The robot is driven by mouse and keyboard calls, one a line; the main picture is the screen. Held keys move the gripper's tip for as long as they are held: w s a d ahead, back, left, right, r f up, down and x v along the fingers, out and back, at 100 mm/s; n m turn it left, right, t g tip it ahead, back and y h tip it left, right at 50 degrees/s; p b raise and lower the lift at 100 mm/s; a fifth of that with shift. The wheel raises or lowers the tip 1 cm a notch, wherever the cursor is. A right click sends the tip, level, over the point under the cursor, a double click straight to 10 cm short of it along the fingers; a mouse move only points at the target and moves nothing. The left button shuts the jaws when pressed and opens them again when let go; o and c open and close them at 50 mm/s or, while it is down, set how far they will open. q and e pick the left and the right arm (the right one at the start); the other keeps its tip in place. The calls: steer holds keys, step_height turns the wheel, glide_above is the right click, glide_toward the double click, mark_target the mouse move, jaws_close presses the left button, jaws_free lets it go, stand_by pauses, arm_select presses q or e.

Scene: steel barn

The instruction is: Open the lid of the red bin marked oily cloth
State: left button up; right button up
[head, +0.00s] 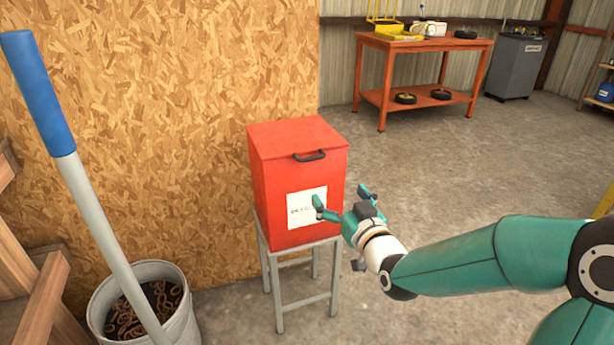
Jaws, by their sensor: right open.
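The red bin (269,190) stands on a grey metal stand (277,300) against the chipboard wall. Its red lid (295,135) is closed, with a dark handle (310,156) at the front edge. My right gripper (341,193) is open and empty. It is in front of the bin's lower right front, below the handle, with one fingertip over the label; I cannot tell whether it touches. My left gripper is not in view.
Wooden beams (35,290) are at the left edge. An orange workbench (430,45) stands at the back. The concrete floor right of the bin is clear.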

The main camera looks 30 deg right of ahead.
mark_target(313, 160)
steer(key=x, duration=1.6)
steer(key=shift+w+d, duration=0.25)
steer(key=shift+w, duration=0.05)
steer(key=shift+c, duration=0.2)
